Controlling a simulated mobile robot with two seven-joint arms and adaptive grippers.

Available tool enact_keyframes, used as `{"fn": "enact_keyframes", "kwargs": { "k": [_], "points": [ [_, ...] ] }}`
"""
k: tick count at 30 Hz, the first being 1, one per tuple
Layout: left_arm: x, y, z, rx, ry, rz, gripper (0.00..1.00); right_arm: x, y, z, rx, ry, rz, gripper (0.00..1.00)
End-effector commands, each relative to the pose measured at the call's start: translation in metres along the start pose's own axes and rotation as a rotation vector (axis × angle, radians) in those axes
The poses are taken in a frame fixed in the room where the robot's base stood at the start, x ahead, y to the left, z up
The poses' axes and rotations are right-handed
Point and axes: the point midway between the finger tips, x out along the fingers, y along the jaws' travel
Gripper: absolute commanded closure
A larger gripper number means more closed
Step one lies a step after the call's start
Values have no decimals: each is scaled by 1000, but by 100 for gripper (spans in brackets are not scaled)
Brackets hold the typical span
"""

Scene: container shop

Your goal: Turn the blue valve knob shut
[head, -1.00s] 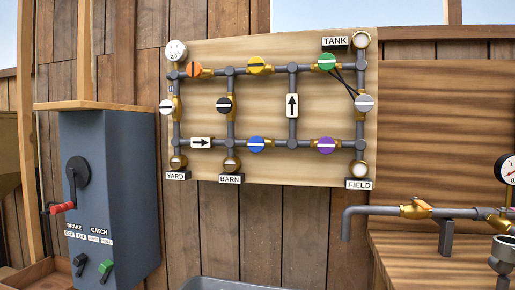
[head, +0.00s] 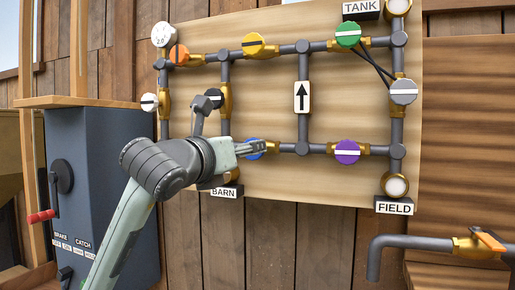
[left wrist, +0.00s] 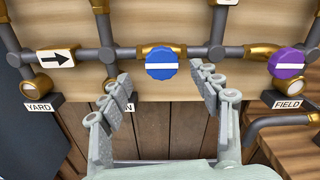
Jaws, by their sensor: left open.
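The blue valve knob (left wrist: 161,64) sits on the lower pipe of the board, with its white bar lying level along the pipe. In the head view the blue knob (head: 256,149) is mostly hidden behind my left gripper (head: 258,147). In the left wrist view my left gripper (left wrist: 166,84) is open, its two fingers spread to the left and right of the knob. The fingertips appear just short of the knob, with no clear contact. My right gripper is in no view.
The purple knob (head: 347,152) is to the right on the same pipe. Yellow (head: 253,44), orange (head: 179,54), green (head: 348,35) and grey (head: 403,91) knobs sit on other pipes. A dark blue-grey cabinet (head: 105,150) with a red-handled crank stands at the left.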

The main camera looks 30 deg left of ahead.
Motion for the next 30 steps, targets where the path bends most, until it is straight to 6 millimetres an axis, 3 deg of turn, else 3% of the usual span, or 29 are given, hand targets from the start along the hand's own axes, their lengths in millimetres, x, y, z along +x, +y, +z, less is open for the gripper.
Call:
{"fn": "enact_keyframes", "kwargs": {
  "k": [5, 12, 23, 30],
  "points": [
    [29, 0, 0, -1, 7, 0, 37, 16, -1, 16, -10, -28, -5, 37],
    [62, -1, -1, 1, 6, -2, 37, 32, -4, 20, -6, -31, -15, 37],
    [71, -1, -2, 2, 4, -4, 37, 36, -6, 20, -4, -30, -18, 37],
    [71, -1, -2, 2, 4, -4, 63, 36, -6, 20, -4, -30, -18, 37]
  ]
}}
